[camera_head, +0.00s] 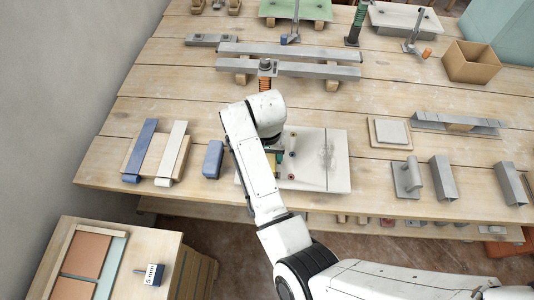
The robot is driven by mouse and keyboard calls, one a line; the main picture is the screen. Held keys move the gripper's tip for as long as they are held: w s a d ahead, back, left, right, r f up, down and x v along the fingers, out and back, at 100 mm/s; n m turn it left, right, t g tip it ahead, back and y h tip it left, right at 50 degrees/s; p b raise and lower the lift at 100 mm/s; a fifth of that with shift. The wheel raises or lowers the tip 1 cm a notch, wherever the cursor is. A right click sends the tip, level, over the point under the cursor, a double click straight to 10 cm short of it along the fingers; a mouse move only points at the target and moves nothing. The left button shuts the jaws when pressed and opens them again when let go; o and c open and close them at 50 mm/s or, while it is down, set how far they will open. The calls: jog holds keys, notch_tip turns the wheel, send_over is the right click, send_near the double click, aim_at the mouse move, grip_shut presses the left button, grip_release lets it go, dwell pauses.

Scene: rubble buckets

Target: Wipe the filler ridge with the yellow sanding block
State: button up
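A pale board (338,172) lies near the front edge of the table, partly covered by my arm. A faint rough grey-white streak, perhaps the filler ridge (327,155), runs on its right half. Several small dark and coloured round spots show on the board just right of my arm. My gripper (273,155) points down over the left part of the board, left of the streak. My own wrist hides most of it, so its fingers do not show clearly.
A blue block (213,159) stands left of the board. Further left, a blue strip (140,150) and a cream strip (171,152) lie on a wooden piece. Right are a trowel (407,178) and grey metal blocks (443,177). Metal bars (290,69) lie behind; a cardboard box (471,63) stands back right.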

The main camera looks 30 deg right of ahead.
jog(key=shift+f+b, duration=0.3)
jog(key=shift+f, duration=0.25)
jog(key=shift+w+d+f+b, duration=0.15)
jog(key=shift+w+d+b, duration=0.1)
jog(key=shift+w+d, duration=0.4)
jog(key=shift+w+d+f+b, duration=0.1)
jog(key=shift+w+d+b, duration=0.25)
jog(key=shift+w, duration=0.35)
jog(key=shift+d, duration=0.1)
jog(key=shift+r+p, duration=0.85)
jog(key=shift+p, duration=0.1)
